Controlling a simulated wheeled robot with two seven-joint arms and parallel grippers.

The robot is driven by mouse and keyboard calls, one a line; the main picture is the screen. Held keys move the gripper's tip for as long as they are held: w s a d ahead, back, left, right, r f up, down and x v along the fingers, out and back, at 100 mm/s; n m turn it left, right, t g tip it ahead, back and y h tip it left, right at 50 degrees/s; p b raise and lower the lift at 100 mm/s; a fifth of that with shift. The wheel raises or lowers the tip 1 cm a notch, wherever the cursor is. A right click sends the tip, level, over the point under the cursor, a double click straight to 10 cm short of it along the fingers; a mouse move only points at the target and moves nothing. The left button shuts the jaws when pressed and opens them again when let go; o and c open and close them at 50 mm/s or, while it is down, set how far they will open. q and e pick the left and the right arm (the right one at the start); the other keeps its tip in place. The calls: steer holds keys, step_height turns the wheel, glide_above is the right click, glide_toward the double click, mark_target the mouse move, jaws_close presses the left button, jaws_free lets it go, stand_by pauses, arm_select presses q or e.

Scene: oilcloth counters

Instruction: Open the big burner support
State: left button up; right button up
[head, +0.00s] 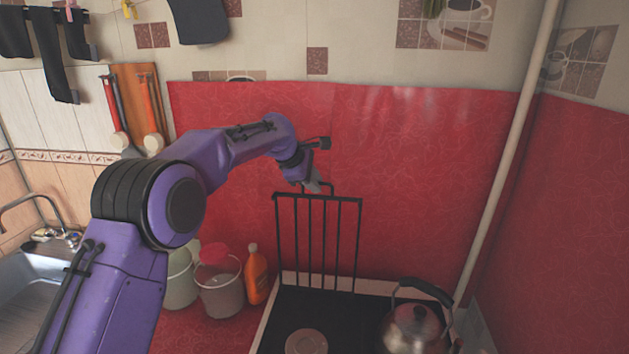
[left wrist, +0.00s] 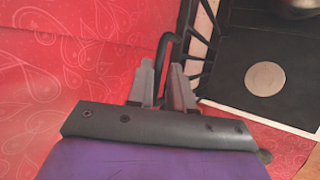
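The big burner support (head: 325,240) is a black barred grate. It stands raised, nearly upright, at the back of the stove (head: 345,325) in front of the red wall. A small black handle loop rises from its top edge; it shows in the left wrist view (left wrist: 165,46). My left gripper (head: 313,186) is at this top edge. In the left wrist view the grey fingers (left wrist: 163,85) are close together, with the handle bar between them. The grate's bars show at the upper right of that view. My right gripper is in neither view.
A kettle (head: 414,325) stands on the stove at the right. A round burner (head: 306,342) is in front of the grate. Two buckets (head: 219,285) and an orange bottle (head: 257,275) stand left of the stove. A white pipe (head: 510,150) runs down the right corner.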

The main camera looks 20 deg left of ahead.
arm_select(q)
steer(key=shift+w, duration=0.1)
steer(key=b+v, duration=0.2)
steer(key=v, duration=0.8)
steer(key=shift+r, duration=0.15)
steer(key=shift+a, duration=0.1)
steer(key=shift+s, duration=0.25)
